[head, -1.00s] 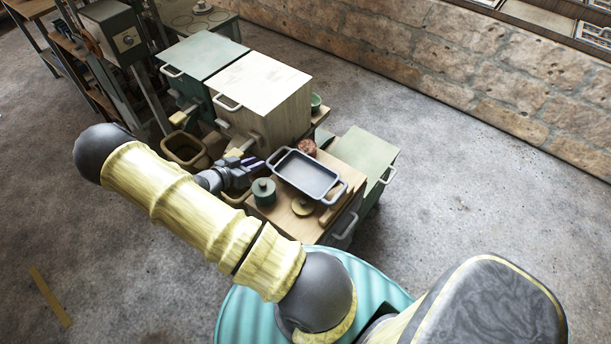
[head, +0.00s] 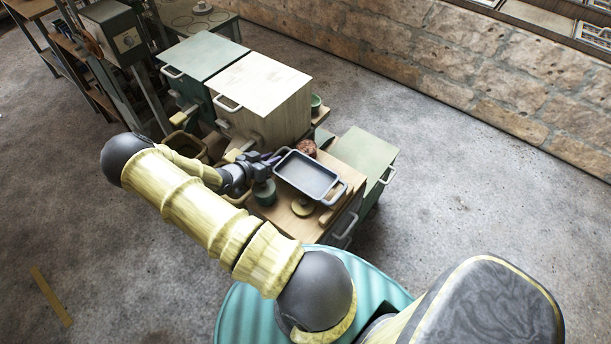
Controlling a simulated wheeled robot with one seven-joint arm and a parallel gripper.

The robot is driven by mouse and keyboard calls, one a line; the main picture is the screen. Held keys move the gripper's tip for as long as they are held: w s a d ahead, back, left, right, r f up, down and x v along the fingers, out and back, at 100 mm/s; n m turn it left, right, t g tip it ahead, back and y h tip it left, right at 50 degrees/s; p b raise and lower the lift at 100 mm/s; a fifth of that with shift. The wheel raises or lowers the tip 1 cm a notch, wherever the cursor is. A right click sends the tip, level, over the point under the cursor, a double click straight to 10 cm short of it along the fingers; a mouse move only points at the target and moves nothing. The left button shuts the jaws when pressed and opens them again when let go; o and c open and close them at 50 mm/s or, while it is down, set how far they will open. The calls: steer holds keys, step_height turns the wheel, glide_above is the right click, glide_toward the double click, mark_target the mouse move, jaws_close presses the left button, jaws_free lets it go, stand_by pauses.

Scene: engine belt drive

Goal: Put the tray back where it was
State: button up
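The tray (head: 307,174) is a dark grey rectangular pan with a loop handle at each end. It sits over the wooden top of a low cabinet (head: 286,218), right of my gripper. My gripper (head: 272,158) is at the tray's left-hand handle, its dark fingers reaching toward it from the left. The fingers overlap the handle in the picture. They are too small to tell whether they are open or closed around it.
A dark green lidded pot (head: 264,192) stands just below my gripper. A tall pale-topped cabinet (head: 262,85) rises behind. Open floor (head: 470,200) lies to the right.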

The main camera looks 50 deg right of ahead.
stand_by(0.5)
jaws_close()
steer(key=shift+r, duration=0.1)
step_height(320, 180, up, 10)
steer(key=shift+f, duration=0.1)
stand_by(0.4)
stand_by(0.4)
